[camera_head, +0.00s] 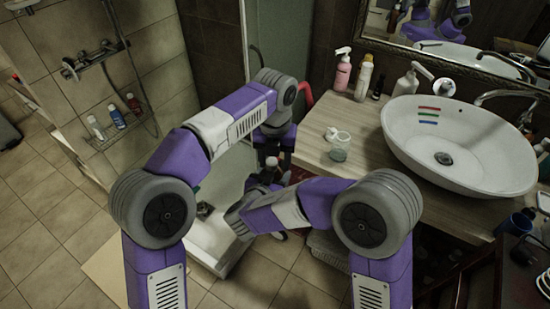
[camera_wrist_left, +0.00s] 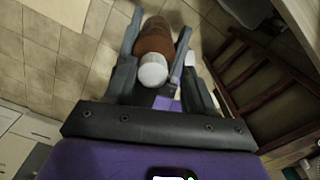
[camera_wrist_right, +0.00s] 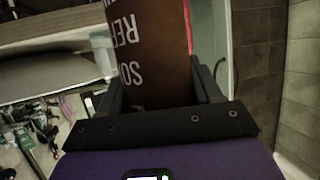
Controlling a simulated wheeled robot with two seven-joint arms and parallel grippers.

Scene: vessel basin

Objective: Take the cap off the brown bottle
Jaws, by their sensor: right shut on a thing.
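The brown bottle (camera_wrist_right: 155,50) fills the middle of the right wrist view, with white lettering upside down on its side. My right gripper (camera_wrist_right: 158,80) is shut on its body. The bottle (camera_wrist_left: 155,40) also shows in the left wrist view, with its pale grey-white cap (camera_wrist_left: 153,70) facing that camera. My left gripper (camera_wrist_left: 160,40) is open, its two fingers on either side of the cap and bottle top. In the head view the cap (camera_head: 271,162) shows small below my left gripper (camera_head: 277,152); the arms hide most of the bottle.
A wooden counter (camera_head: 312,130) with a white basin (camera_head: 450,140) stands at the right. A glass cup (camera_head: 338,150), a pink bottle (camera_head: 342,72) and other bottles stand on it. A shower tray (camera_head: 230,180) lies at the left, with open tiled floor (camera_head: 50,200) beside it.

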